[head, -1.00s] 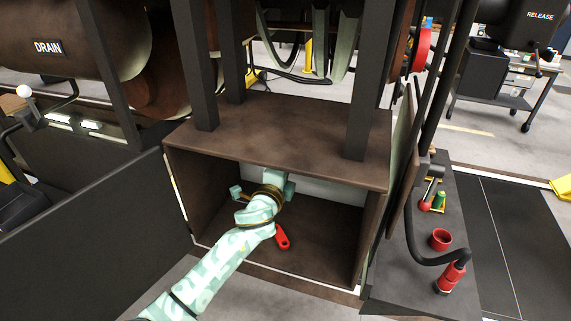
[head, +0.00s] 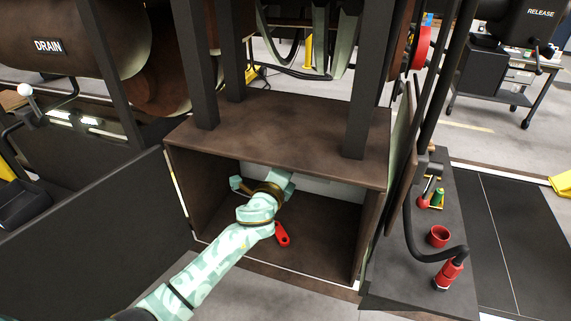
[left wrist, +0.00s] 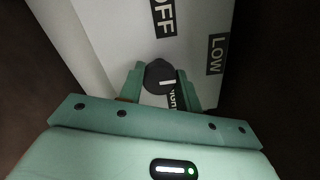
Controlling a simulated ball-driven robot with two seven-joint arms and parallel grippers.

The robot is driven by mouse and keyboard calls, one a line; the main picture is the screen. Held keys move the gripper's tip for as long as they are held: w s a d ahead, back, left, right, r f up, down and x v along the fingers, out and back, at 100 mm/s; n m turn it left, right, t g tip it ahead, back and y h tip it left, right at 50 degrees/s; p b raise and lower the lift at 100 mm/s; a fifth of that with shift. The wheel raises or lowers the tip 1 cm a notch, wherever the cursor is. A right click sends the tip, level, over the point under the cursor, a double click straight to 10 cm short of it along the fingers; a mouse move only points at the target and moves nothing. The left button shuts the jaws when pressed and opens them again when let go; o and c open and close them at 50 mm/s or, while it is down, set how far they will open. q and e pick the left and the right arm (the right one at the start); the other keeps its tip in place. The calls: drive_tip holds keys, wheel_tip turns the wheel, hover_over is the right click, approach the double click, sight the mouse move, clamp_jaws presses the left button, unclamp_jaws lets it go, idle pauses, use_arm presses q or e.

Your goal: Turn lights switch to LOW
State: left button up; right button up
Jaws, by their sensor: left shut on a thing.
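The lights switch (left wrist: 155,72) is a dark round knob on a white panel (left wrist: 110,40), seen in the left wrist view. An OFF label (left wrist: 163,17) is above it and a LOW label (left wrist: 216,54) to its right. A partly covered label below seems to read LIGHTS. My left gripper (left wrist: 159,84) has one finger on each side of the knob and is shut on it. A short white mark shows at the knob's lower right; I cannot tell its exact setting. In the head view my left arm reaches into a brown open-fronted cabinet (head: 290,130), whose top hides the fingers and switch.
A red-handled thing (head: 282,234) is inside the cabinet beside my arm. To the right, a dark table (head: 400,285) carries a red cup (head: 438,236) and a red-ended hose (head: 449,274). A dark post (head: 365,90) rises from the cabinet top.

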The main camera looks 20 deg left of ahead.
use_arm(q)
drive_tip(key=o, duration=1)
drive_tip(key=shift+c, duration=0.2)
drive_tip(key=s+b, duration=0.1)
drive_tip(key=s, duration=1.5)
drive_tip(key=shift+s+a, duration=0.15)
drive_tip(key=shift+a, duration=0.15)
drive_tip(key=shift+f, duration=0.1)
